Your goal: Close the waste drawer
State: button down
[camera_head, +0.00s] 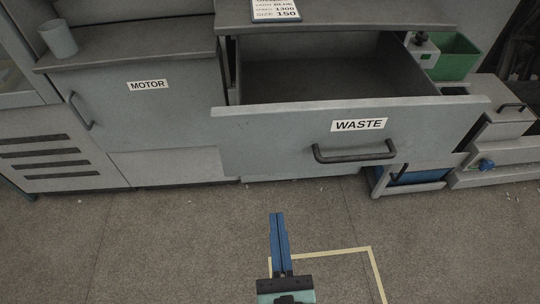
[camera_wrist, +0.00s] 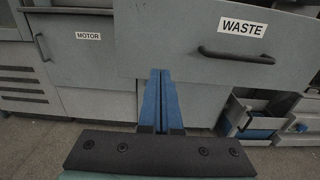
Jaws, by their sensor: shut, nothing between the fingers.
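The waste drawer (camera_head: 270,135) is pulled well out in the head view, and its inside looks empty. Its grey front carries a WASTE label (camera_head: 358,125) and a dark bar handle (camera_head: 354,153). In the wrist view the drawer front (camera_wrist: 185,45) fills the upper right, with its handle (camera_wrist: 232,54) right of my fingers. My gripper (camera_head: 278,215) is shut and empty, with its blue fingers together and pointing at the drawer. In the head view it shows below the drawer front, left of the handle. The wrist view shows the closed fingers (camera_wrist: 160,75) too. I cannot tell whether they touch the front.
The MOTOR door (camera_head: 145,105) is closed, left of the drawer, with a handle (camera_head: 80,111). A grey cup (camera_head: 59,38) stands on the ledge above it. A green bin (camera_head: 455,57) and a blue bin (camera_head: 412,175) are at the right. The floor (camera_head: 170,240) in front is clear.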

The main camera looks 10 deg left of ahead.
aim_at(269, 150)
jog(key=p+x, duration=0.2)
jog(key=x, duration=1.2)
